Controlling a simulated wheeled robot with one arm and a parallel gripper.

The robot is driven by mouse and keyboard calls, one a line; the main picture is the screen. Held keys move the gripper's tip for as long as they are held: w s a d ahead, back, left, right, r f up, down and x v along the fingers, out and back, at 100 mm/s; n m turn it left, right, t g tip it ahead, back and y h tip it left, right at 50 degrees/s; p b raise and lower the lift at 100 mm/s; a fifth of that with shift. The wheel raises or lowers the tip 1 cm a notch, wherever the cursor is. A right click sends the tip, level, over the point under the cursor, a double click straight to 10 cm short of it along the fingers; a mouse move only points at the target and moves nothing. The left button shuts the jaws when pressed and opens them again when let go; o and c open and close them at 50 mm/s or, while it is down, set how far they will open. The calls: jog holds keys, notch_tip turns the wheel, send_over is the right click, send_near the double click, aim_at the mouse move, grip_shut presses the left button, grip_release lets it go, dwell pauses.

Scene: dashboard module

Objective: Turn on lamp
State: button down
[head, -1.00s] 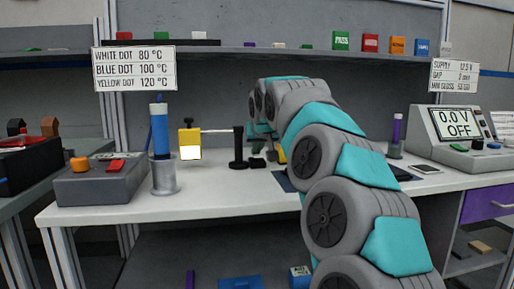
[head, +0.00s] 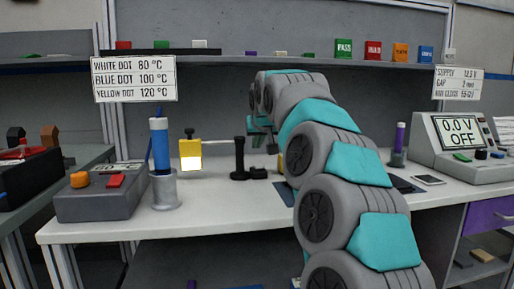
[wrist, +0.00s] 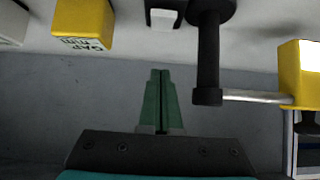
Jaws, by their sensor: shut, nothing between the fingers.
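The lamp is a yellow head (head: 190,147) with a bright, lit-looking white face, on a metal rod from a black post (head: 239,160) on the bench. In the wrist view the yellow head (wrist: 300,70) is at the right edge and the post (wrist: 208,60) is right of my fingers. A small black block with a white top (wrist: 164,18) is just beyond the fingertips; a small gap shows between them. My gripper (wrist: 161,72) is shut and empty. In the head view it is near the post, largely hidden by my arm.
A yellow block labelled GAP (wrist: 82,20) is at upper left in the wrist view. A blue cylinder in a grey holder (head: 165,190) and a grey box with orange and red buttons (head: 100,192) stand left. A power supply reading OFF (head: 460,135) is right.

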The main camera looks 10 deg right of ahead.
jog(key=s+r+b, duration=0.1)
jog(key=s+r, duration=0.4)
jog(key=r, duration=0.3)
jog(key=shift+s+r, duration=0.25)
jog(key=shift+s, duration=0.05)
